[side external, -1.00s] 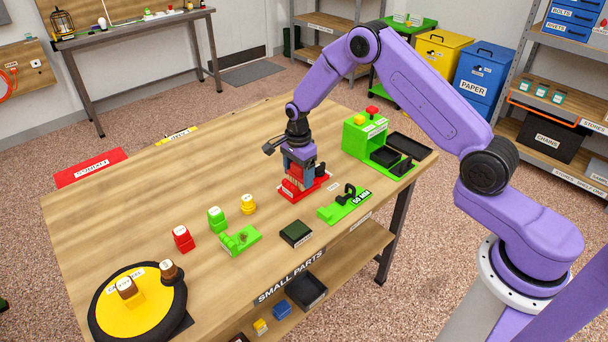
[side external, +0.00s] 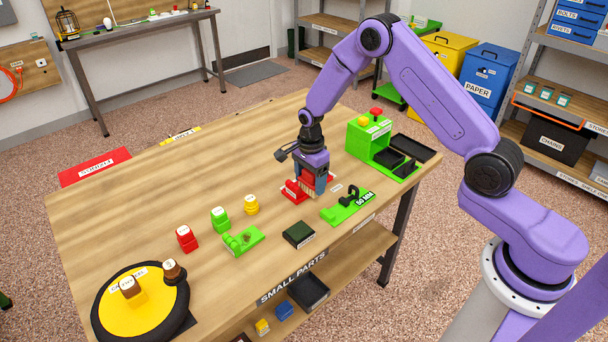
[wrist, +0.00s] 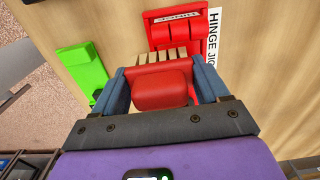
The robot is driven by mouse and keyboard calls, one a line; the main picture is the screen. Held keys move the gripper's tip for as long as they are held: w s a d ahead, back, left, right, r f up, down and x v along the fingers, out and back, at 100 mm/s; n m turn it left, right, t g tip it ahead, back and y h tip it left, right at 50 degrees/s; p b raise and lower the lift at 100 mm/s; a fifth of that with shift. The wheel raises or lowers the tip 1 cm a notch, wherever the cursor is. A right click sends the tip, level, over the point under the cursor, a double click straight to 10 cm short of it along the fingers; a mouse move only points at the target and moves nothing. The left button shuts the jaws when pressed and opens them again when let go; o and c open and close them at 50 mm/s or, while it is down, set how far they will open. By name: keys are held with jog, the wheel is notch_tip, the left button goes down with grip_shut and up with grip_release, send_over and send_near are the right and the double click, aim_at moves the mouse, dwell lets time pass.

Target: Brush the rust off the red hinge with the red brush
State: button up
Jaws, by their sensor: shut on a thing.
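My gripper (side external: 312,186) is shut on the red brush (wrist: 162,90), seen between its two blue fingers in the wrist view. The brush's pale bristles point down and toward the red hinge (wrist: 180,38). The hinge shows just beyond the bristles in the wrist view, with a label on its far part. In the side view the red hinge (side external: 292,192) lies on the table, partly hidden behind my gripper and the brush. I cannot tell whether the bristles touch it. No rust can be made out at this size.
A green fixture marked 60 MM (side external: 345,208) and a dark green block (side external: 299,234) stand toward the front edge. A green box (side external: 361,138) stands at the right. Red (side external: 186,239), green (side external: 220,219) and yellow (side external: 251,205) pieces stand left.

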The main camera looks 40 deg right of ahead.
jog(key=shift+s+r, duration=0.15)
jog(key=shift+s, duration=0.1)
jog(key=shift+r, duration=3.9)
